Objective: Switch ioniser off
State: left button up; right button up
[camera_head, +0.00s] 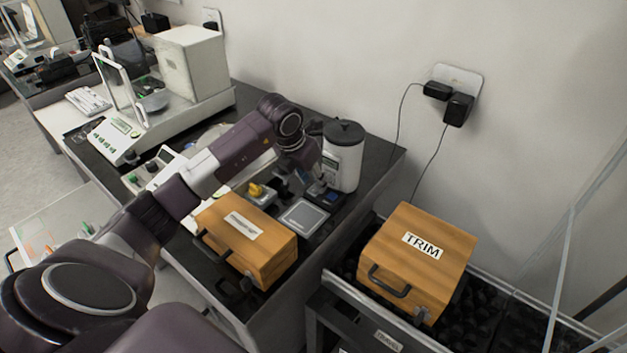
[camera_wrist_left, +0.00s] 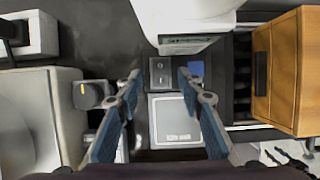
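My left gripper (camera_wrist_left: 159,79) is open, its two blue-grey fingers apart with nothing between their tips. In the left wrist view the tips are over a small dark grey box (camera_wrist_left: 159,72) with small round controls on top. It sits against a white device (camera_wrist_left: 185,18), with a small blue patch (camera_wrist_left: 196,69) to its right. In the head view the white device (camera_head: 343,165) is upright with a black round lid, right beside my left gripper (camera_head: 318,188). I cannot tell for sure which part is the ioniser or its switch position. My right gripper is not in view.
A flat grey pan (camera_head: 304,216) lies before the device. A labelled wooden case (camera_head: 262,262) stands left of it on the dark table. The TRIM wooden case (camera_head: 420,250) stands right, on a lower black foam surface. A glass-shielded balance (camera_head: 120,130) is at back left.

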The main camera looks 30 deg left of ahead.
pick_arm(q)
jog(key=shift+w+f, duration=0.25)
jog(key=shift+f, duration=0.4)
grip_shut()
jog(key=shift+w+d+r+g+p, duration=0.15)
jog(key=shift+r+g+p, duration=0.2)
jog(key=shift+p, duration=0.25)
jog(key=shift+w+g, duration=0.15)
jog(key=shift+g, duration=0.2)
jog(key=shift+w+f+g+p, duration=0.1)
jog(key=shift+f+g+p, duration=0.25)
jog(key=shift+g, duration=0.35)
jog(key=shift+r, duration=0.1)
